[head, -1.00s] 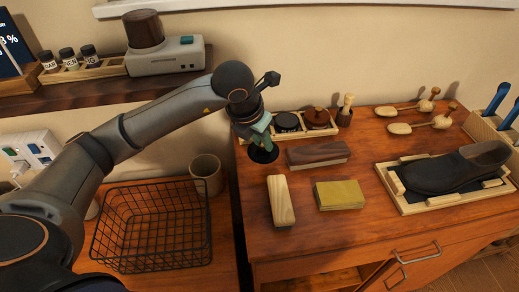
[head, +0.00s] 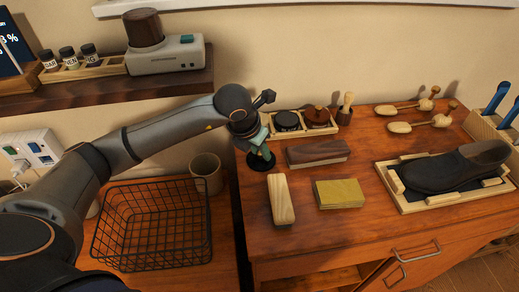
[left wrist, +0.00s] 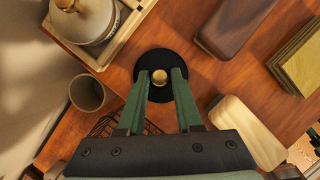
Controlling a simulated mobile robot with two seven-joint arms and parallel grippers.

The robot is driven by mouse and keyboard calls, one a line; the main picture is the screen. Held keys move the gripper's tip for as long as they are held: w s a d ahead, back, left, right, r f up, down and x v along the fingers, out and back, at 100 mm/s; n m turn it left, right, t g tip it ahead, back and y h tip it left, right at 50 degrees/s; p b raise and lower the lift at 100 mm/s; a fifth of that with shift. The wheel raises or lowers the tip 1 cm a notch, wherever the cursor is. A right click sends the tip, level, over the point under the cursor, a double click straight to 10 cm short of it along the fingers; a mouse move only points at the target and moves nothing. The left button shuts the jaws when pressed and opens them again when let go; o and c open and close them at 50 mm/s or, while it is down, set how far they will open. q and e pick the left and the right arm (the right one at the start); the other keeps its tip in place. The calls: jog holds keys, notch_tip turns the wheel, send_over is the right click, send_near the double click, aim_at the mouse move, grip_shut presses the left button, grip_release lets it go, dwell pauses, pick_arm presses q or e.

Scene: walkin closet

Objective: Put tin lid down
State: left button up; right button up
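The tin lid (head: 262,164) is a flat black disc with a small brass knob. It lies at the left edge of the wooden cabinet top, beside the long brown block. In the left wrist view the lid (left wrist: 160,58) is below my left gripper (left wrist: 163,72). The two green fingers are apart, one on each side of the knob, with a gap showing beside it. The left gripper (head: 262,147) also shows in the head view, just above the lid. My right gripper is not in view.
A tray with a black round tin (head: 287,121) and a brown-lidded pot (head: 318,117) stands behind. A brown block (head: 317,153), a pale wooden block (head: 281,200) and a yellow pad (head: 340,193) are nearby. A mug (head: 206,174) and wire basket (head: 150,240) stand lower left.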

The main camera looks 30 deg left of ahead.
pick_arm(q)
jog(key=shift+o, duration=1.4)
jog(key=shift+r, duration=0.3)
jog(key=v, duration=1.1)
jog(key=shift+s+r, duration=0.15)
jog(key=shift+r, duration=0.25)
